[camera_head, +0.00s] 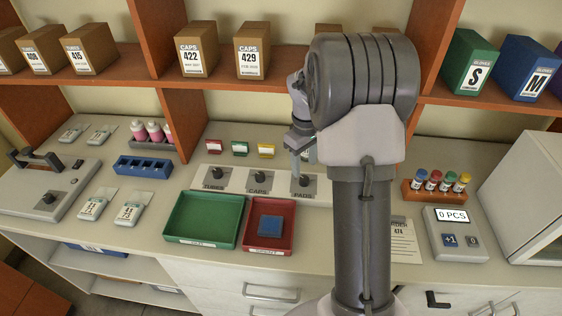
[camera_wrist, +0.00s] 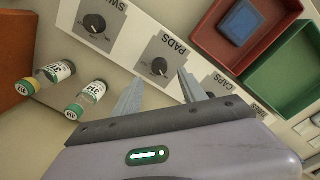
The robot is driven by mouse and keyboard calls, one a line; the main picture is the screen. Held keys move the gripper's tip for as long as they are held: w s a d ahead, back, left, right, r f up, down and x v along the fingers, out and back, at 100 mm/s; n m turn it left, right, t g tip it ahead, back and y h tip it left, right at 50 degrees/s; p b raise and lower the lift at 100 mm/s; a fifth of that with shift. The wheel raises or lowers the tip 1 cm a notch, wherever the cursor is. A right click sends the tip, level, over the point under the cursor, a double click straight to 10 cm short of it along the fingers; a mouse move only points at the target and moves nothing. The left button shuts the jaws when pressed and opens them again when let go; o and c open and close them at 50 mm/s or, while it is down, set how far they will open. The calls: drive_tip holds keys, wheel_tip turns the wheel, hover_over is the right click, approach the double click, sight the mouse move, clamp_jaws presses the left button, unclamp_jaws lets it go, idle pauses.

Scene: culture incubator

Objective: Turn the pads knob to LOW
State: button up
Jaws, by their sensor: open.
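The pads knob is a small black dial on a light grey plate labelled PADS. It shows in the head view (camera_head: 304,181) just below my gripper (camera_head: 302,153), and in the wrist view (camera_wrist: 159,66). In the wrist view my gripper (camera_wrist: 161,80) is open, with one grey finger on each side of the picture around the knob. The fingers appear above the panel and hold nothing. I cannot read the dial marks or which setting the pointer is on.
The caps knob (camera_head: 257,177) and tubes knob (camera_head: 213,173) stand in the same row. A green tray (camera_head: 180,229) and a red tray (camera_head: 285,240) with a blue block lie in front.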

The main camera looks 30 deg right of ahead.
sight(304, 178)
drive_tip(key=f+b, duration=0.1)
drive_tip(key=f, duration=0.2)
drive_tip(key=f+b, duration=0.1)
drive_tip(key=f, duration=0.2)
drive_tip(key=shift+d, duration=0.2)
drive_tip(key=shift+r, duration=0.1)
drive_tip(key=shift+c, duration=0.4)
clamp_jaws()
drive_tip(key=m+p, duration=0.1)
drive_tip(key=m, duration=0.4)
drive_tip(key=shift+m+p, duration=0.4)
drive_tip(key=m, duration=0.5)
drive_tip(key=shift+w+m+g, duration=0.1)
drive_tip(key=shift+m+g, duration=0.2)
drive_tip(key=shift+m, duration=0.3)
